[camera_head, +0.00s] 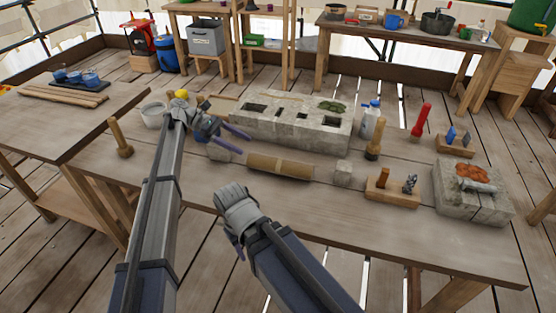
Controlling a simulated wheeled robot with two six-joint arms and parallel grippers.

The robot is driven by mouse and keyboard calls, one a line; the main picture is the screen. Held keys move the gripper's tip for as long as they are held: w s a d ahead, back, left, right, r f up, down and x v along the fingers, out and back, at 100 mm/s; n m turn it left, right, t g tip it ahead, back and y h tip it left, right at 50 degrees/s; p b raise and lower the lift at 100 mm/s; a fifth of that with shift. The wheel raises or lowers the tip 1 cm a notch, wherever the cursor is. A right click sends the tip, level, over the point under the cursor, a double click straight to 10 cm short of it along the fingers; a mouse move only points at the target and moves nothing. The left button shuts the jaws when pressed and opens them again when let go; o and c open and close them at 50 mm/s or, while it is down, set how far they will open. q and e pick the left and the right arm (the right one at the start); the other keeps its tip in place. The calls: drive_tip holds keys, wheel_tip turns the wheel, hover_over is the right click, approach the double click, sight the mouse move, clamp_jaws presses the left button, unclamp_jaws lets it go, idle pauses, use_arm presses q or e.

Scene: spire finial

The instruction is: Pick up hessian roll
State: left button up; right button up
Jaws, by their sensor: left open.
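The hessian roll (280,166) is a brown cylinder lying on its side on the wooden workbench, in front of the long grey stone block. My left gripper (241,143) is open and empty, with its purple fingers spread. In the picture it is just up and left of the roll's left end, apart from it. My right arm comes in from the bottom. Its gripper (239,251) is mostly hidden behind its own wrist, nearer the bench's front edge than the roll, and its jaws cannot be made out.
The stone block (300,129) with square holes stands behind the roll. A small stone cube (343,174) is right of it, near a wooden-handled tool (375,139) and a wooden holder (393,190). A mallet (120,138) stands at left. The bench's front strip is mostly clear.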

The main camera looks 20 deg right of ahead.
sight(270, 158)
use_arm(q)
drive_tip(key=shift+o, duration=0.7)
drive_tip(key=shift+d+f, duration=0.25)
drive_tip(key=shift+d, duration=0.05)
drive_tip(key=shift+o, duration=1.1)
drive_tip(key=b+x, duration=0.2)
drive_tip(key=x, duration=0.4)
drive_tip(key=shift+b, duration=0.35)
drive_tip(key=shift+d, duration=0.15)
drive_tip(key=b+x, duration=0.1)
drive_tip(key=x, duration=0.1)
drive_tip(key=b+x, duration=0.1)
drive_tip(key=x, duration=0.1)
drive_tip(key=shift+d+f+b, duration=0.1)
drive_tip(key=shift+f+b, duration=0.2)
drive_tip(key=shift+f, duration=0.2)
drive_tip(key=shift+s+d, duration=0.15)
drive_tip(key=shift+d, duration=0.1)
